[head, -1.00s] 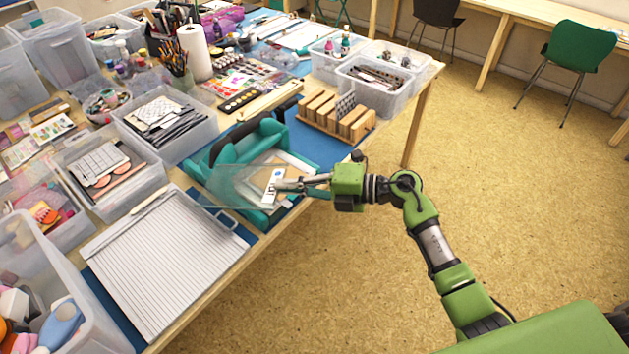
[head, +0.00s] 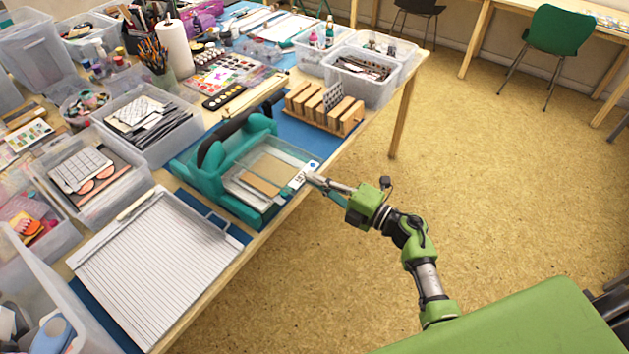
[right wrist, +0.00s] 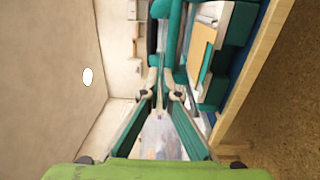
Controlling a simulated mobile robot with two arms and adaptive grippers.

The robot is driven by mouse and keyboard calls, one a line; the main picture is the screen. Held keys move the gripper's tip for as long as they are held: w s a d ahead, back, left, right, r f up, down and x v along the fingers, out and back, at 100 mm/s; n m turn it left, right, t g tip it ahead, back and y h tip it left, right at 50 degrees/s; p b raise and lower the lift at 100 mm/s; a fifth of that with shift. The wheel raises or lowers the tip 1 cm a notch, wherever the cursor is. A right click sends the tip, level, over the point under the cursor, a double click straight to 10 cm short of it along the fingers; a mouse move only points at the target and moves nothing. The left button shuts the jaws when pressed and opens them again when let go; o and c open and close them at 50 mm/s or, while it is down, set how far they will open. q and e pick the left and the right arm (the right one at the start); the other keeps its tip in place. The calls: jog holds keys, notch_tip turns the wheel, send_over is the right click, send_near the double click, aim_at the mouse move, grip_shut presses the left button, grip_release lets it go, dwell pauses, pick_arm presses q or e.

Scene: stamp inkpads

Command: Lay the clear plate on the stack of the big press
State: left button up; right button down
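The big press (head: 208,178) is teal with a dark handle and stands near the table's front edge. On its bed, a brown sheet (head: 262,185) and pale layers of the stack show. The clear plate (head: 285,158) looks roughly level over this stack; its outline is faint, and I cannot tell whether it touches. My right gripper (head: 313,179) is at the plate's near right edge, with its fingers closed together. In the right wrist view, the fingertips (right wrist: 161,93) meet on a thin edge. My left gripper is out of view.
A lined white board (head: 150,265) lies left of the press. A wooden block holder (head: 325,115) stands behind it to the right. Clear bins (head: 150,125) crowd the table's left side. Open floor (head: 480,190) lies to the right.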

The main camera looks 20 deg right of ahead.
jog(key=shift+f+b, duration=0.6)
jog(key=shift+f, duration=0.15)
jog(key=shift+f, duration=0.25)
jog(key=shift+w+f+b, duration=0.1)
jog(key=shift+b, duration=0.2)
jog(key=shift+w+a+f+b, duration=0.35)
jog(key=shift+w+f+b, duration=0.1)
jog(key=shift+f+b, duration=0.2)
jog(key=shift+w+a+f+b, duration=0.4)
jog(key=shift+f+b, duration=0.1)
jog(key=shift+b, duration=0.1)
jog(key=shift+f, duration=0.1)
